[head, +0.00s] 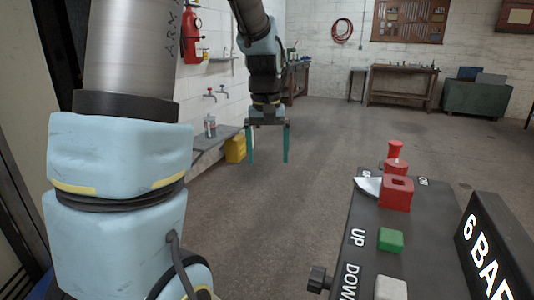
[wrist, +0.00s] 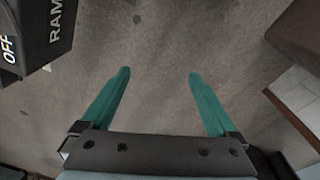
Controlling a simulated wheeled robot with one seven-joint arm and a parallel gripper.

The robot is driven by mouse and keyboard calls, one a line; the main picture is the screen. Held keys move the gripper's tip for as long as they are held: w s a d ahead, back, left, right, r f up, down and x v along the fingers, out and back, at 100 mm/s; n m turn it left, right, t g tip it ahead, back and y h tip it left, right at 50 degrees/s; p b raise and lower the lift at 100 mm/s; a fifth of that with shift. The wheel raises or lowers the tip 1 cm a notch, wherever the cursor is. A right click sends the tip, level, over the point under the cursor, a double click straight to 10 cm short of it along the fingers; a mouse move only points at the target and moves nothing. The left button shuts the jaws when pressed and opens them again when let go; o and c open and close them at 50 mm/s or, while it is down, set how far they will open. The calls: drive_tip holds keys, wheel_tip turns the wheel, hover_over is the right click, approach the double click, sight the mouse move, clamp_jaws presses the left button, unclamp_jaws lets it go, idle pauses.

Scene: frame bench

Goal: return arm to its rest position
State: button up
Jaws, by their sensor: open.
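My gripper (head: 268,158) hangs from my raised arm in the middle of the head view, fingers pointing down over the floor. Its two teal fingers are spread apart with nothing between them. In the wrist view my gripper (wrist: 160,75) shows both fingers apart over bare grey-brown floor. No object is held.
A dark control panel (head: 352,215) with a green button (head: 391,240), a pale button (head: 391,288) and a red block (head: 397,194) stands at the lower right. A yellow container (head: 235,148) is by the left wall. Open floor (head: 330,130) lies between.

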drive_tip(key=s+a+f, duration=0.3)
drive_tip(key=s+a, duration=0.2)
drive_tip(key=a, duration=0.1)
drive_tip(key=s+a+f+t, duration=0.1)
drive_tip(key=s+a+f, duration=0.2)
drive_tip(key=s+a, duration=0.3)
drive_tip(key=shift+a+f, duration=0.35)
drive_tip(key=shift+a, duration=0.15)
